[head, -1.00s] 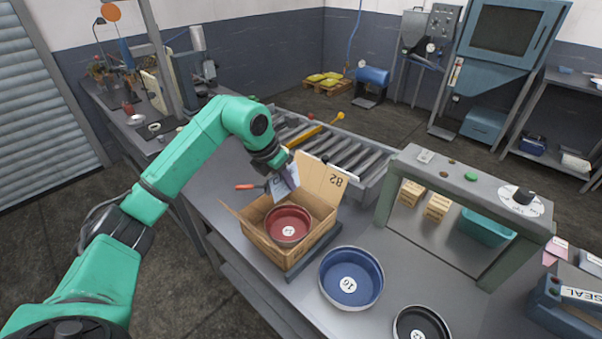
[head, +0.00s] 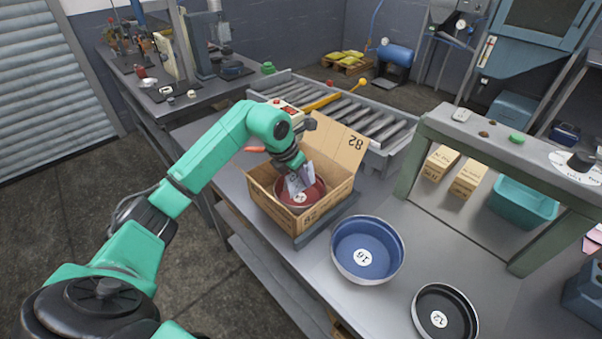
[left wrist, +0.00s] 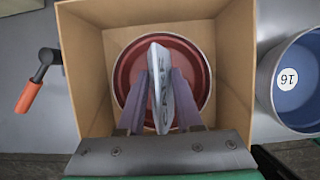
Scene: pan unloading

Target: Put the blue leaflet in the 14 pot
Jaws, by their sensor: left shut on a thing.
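My left gripper (head: 294,170) is shut on a thin pale blue-grey leaflet (head: 300,178) and points down into the open cardboard box. The leaflet stands on edge between the fingers in the left wrist view (left wrist: 161,85). Directly below is a red pot (head: 316,195) inside the box, also in the left wrist view (left wrist: 198,62). The leaflet's lower end is over or within this pot; I cannot tell whether it touches the bottom. The pot's white label is partly hidden and its number is unclear. My right gripper is not in view.
A roller conveyor (head: 388,125) lies behind. A red-handled tool (left wrist: 30,95) lies beside the box.

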